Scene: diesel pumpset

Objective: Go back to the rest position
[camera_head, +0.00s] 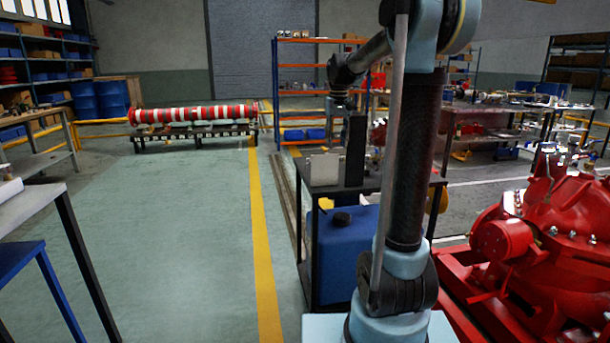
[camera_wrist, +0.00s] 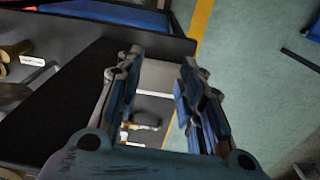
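My gripper (camera_wrist: 161,62) shows large in the wrist view, with its two blue-grey fingers apart and nothing held between them. In the head view my gripper (camera_head: 338,101) is small and points down above a dark table (camera_head: 372,183), past the upright part of my arm. A light grey box-like piece (camera_head: 324,168) and a tall black block (camera_head: 355,148) stand on that table, below and near the gripper. In the wrist view a pale surface (camera_wrist: 160,76) lies beyond the gap between the fingers. The exact distance to it cannot be told.
A blue tank (camera_head: 345,248) is under the dark table. A red pump (camera_head: 560,225) stands close at right. A grey workbench (camera_head: 30,210) and blue stool (camera_head: 25,255) are at left. The green floor (camera_head: 170,230) between is clear, up to red-white pipes (camera_head: 192,114).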

